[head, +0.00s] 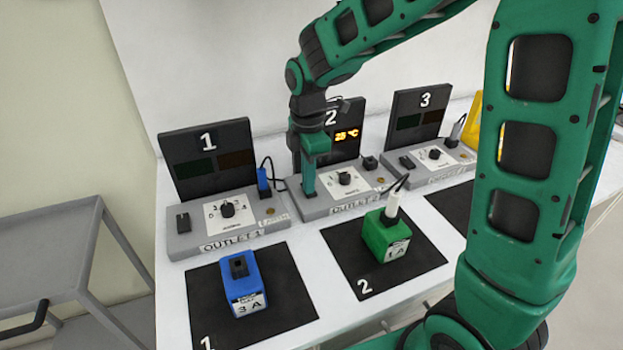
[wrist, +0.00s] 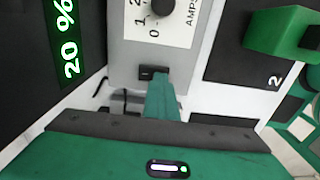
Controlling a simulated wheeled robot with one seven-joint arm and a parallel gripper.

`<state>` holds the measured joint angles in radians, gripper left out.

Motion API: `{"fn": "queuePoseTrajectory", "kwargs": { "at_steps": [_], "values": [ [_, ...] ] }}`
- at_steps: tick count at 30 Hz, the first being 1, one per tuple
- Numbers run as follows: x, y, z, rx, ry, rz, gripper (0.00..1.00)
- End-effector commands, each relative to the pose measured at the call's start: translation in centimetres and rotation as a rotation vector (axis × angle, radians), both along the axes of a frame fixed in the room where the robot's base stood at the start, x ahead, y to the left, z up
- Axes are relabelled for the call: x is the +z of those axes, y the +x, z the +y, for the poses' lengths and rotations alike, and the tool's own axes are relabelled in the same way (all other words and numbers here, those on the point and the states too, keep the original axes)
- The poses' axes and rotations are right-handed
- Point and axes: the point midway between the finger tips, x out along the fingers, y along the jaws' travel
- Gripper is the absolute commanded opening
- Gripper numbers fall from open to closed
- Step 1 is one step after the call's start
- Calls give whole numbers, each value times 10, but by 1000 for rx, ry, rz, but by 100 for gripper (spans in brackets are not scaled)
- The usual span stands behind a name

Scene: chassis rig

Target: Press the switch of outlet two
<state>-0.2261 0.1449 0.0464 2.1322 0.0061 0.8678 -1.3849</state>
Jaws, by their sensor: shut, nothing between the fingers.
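Outlet two is a grey box (head: 343,207) with a dial and a black upright panel (head: 349,118) marked 2. Orange digits reading about 25 °C glow on the panel in the head view. Green digits reading 20 % show in the wrist view (wrist: 67,50). My green gripper (head: 308,193) points down at the left end of this box, its fingers together and empty. In the wrist view its fingertips (wrist: 160,80) are right at the black switch (wrist: 153,72) and cover part of it. Whether they press it I cannot tell. The head view hides the switch behind my gripper.
Outlet 1 (head: 230,232) is to the left and outlet 3 (head: 430,167) to the right, both with dark displays. A blue block (head: 243,280) and a green block (head: 387,235) with a white plug stand on black mats in front. A grey cart (head: 50,220) is at far left.

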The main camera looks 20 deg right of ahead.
Motion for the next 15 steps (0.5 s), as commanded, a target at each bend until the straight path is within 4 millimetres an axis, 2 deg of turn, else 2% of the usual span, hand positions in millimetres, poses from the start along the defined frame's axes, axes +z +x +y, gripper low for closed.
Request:
{"fn": "queuePoseTrajectory", "kwargs": {
  "at_steps": [1,15],
  "values": [
    [-10,-6,-5,-9,-10,25,0],
    [-12,16,-6,-13,-11,29,0]
  ]
}}
